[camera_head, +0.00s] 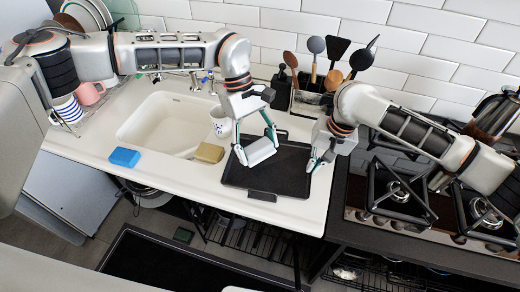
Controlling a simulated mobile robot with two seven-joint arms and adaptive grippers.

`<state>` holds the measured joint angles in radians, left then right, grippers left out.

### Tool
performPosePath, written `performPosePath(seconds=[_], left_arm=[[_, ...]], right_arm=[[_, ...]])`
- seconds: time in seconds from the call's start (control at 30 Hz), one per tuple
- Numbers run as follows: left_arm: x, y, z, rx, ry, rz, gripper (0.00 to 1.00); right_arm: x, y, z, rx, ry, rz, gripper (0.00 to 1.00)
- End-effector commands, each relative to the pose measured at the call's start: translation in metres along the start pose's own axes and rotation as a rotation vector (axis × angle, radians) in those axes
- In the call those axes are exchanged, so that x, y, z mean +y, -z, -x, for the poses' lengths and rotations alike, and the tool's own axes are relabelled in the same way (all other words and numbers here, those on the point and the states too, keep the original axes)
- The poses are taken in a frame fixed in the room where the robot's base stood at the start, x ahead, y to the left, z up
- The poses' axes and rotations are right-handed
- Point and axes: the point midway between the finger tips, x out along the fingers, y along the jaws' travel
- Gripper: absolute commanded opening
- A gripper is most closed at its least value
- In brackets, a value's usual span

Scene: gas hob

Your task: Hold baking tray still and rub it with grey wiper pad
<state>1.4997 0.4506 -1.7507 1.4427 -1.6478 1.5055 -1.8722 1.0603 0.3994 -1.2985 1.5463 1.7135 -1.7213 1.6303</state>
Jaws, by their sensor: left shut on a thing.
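The black baking tray (290,181) lies flat on the white counter to the right of the sink, with one handle toward the front edge. My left gripper (256,146) is shut on the light grey wiper pad (262,153), over the left part of the tray. I cannot tell whether the pad touches the tray. My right gripper (316,163) is low at the tray's right edge, fingers pointing down. Whether its fingers close on the rim is too small to tell.
A sink (165,124) is to the left, with a blue sponge (125,157) and a tan sponge (209,152) at its front rim. A white patterned cup (220,122) stands behind. A utensil holder (311,101) is behind the tray. The gas hob (400,200) is to the right.

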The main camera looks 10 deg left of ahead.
Motion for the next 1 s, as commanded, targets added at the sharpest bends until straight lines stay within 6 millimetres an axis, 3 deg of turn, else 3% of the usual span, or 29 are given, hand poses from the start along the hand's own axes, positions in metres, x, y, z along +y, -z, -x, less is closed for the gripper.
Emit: performPosePath(seconds=[0.07,0.17,0.57,0.77,1.0], left_arm=[[0.0,0.0,0.0,0.0,0.0,0.0,0.34],[0.0,0.0,0.0,0.0,0.0,0.0,0.34],[0.0,0.0,0.0,0.0,0.0,0.0,0.34],[0.0,0.0,0.0,0.0,0.0,0.0,0.34],[0.0,0.0,0.0,0.0,0.0,0.0,0.34]], right_arm=[[0.0,0.0,0.0,0.0,0.0,0.0,0.0],[0.0,0.0,0.0,0.0,0.0,0.0,0.22],[0.0,0.001,0.003,0.001,0.0,0.0,0.24],[0.0,0.002,0.029,0.005,0.0,0.002,0.24],[0.001,0.002,0.079,0.006,-0.001,0.002,0.24]])
